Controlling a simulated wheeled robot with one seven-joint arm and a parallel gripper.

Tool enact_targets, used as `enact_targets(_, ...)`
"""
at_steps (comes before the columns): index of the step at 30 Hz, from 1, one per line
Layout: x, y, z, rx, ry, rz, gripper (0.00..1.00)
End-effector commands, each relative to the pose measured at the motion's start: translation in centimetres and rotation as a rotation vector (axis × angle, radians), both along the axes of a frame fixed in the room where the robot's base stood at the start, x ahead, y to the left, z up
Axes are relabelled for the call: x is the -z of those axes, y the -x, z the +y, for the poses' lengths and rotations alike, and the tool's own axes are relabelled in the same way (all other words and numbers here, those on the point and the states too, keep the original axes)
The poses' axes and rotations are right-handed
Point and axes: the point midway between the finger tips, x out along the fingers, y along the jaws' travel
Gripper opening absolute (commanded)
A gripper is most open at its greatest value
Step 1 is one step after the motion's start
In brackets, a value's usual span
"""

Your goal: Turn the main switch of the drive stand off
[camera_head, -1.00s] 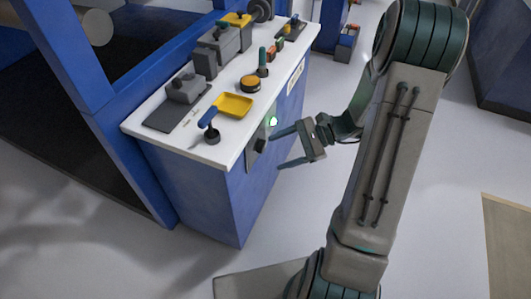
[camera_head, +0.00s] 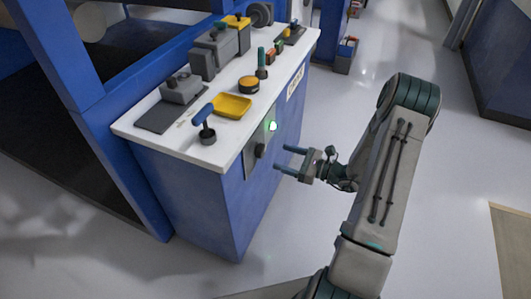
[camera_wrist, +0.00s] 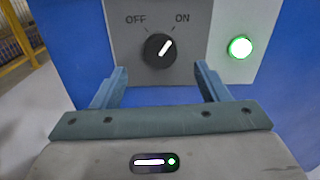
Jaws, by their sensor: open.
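The main switch (camera_wrist: 160,48) is a black round knob on a grey plate on the front side of the blue drive stand (camera_head: 200,195). Its white mark tilts up and right toward the ON label; the OFF label is at the upper left. A green lamp (camera_wrist: 240,46) glows to its right. In the head view the switch (camera_head: 260,150) sits below the lit lamp (camera_head: 272,126). My gripper (camera_head: 279,158) is open and empty, facing the plate a short way from the knob. In the wrist view its fingers (camera_wrist: 162,84) stand left and right, below the knob, apart from it.
The stand's white top (camera_head: 200,150) holds a blue-handled lever (camera_head: 205,125), a yellow tray (camera_head: 232,105), an orange button (camera_head: 249,85) and grey devices. Blue frame posts rise at the left.

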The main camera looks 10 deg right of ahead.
Motion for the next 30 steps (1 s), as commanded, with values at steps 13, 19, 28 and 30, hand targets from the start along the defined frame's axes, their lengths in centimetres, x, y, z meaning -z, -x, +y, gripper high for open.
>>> enact_targets(13,0.0,-4.1,5.7,-0.002,0.001,0.0,0.68)
enact_targets(19,0.0,-4.4,6.0,-0.001,0.001,0.0,0.68)
enact_targets(28,0.0,-4.3,6.0,-0.001,0.001,0.0,0.29)
enact_targets(30,0.0,-4.3,6.0,-0.001,0.001,0.0,0.23)
